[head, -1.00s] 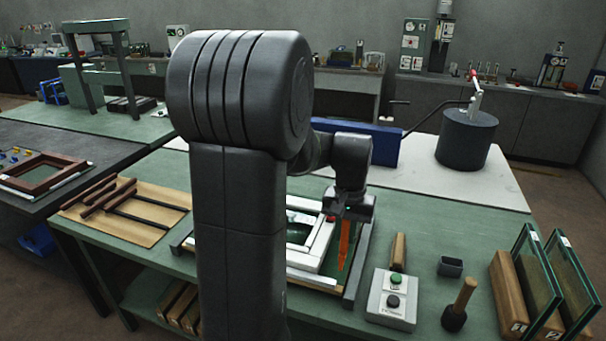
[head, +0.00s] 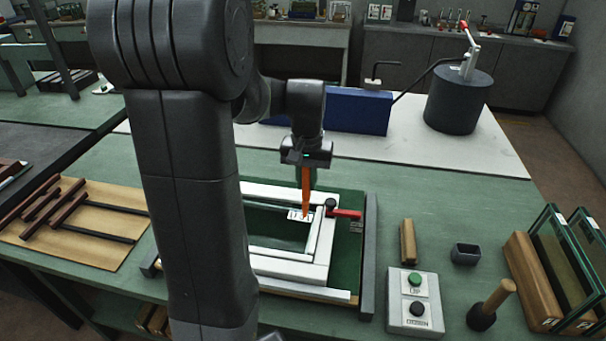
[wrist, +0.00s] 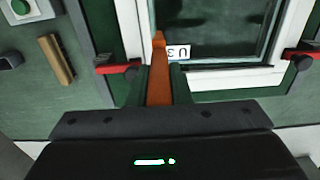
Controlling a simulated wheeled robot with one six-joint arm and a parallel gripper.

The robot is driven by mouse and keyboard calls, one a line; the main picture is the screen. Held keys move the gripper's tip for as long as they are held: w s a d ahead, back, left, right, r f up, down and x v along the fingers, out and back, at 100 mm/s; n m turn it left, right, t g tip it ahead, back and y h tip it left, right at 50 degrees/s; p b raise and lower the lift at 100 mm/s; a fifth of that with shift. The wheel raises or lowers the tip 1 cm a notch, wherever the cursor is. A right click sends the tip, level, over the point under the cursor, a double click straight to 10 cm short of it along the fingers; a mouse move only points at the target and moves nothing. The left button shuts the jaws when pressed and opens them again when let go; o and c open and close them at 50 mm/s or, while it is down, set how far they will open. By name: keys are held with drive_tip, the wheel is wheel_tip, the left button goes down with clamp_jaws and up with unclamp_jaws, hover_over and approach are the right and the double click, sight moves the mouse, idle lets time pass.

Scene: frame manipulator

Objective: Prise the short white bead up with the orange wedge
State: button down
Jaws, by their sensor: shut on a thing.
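The orange wedge (head: 306,191) hangs point down from my gripper (head: 304,176). In the wrist view the wedge (wrist: 158,85) sits between the dark green fingers of my gripper (wrist: 159,84), which are shut on it. Its tip is by the far right inner corner of the white frame (head: 270,194), next to a small printed label (head: 297,215). A narrow white bead (head: 314,232) runs along the frame's short right side; it looks seated. I cannot tell whether the tip touches the bead or is just above it.
A red-handled clamp (head: 346,213) with a black knob stands beside the frame's right corner; another red clamp (wrist: 305,52) shows in the wrist view.

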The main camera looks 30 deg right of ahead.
sight(308, 200)
drive_tip(key=shift+f+b, duration=2.4)
drive_tip(key=shift+f, duration=1.05)
drive_tip(key=shift+s+d, duration=0.5)
drive_tip(key=shift+d, duration=0.15)
drive_tip(key=shift+w+a, duration=0.1)
drive_tip(key=shift+a, duration=0.05)
drive_tip(key=shift+w+a+r, duration=0.1)
drive_tip(key=shift+w+a, duration=0.15)
drive_tip(key=shift+a, duration=0.05)
wheel_tip(308, 200, up, 8)
drive_tip(key=p, duration=0.6)
drive_tip(key=shift+p, duration=0.4)
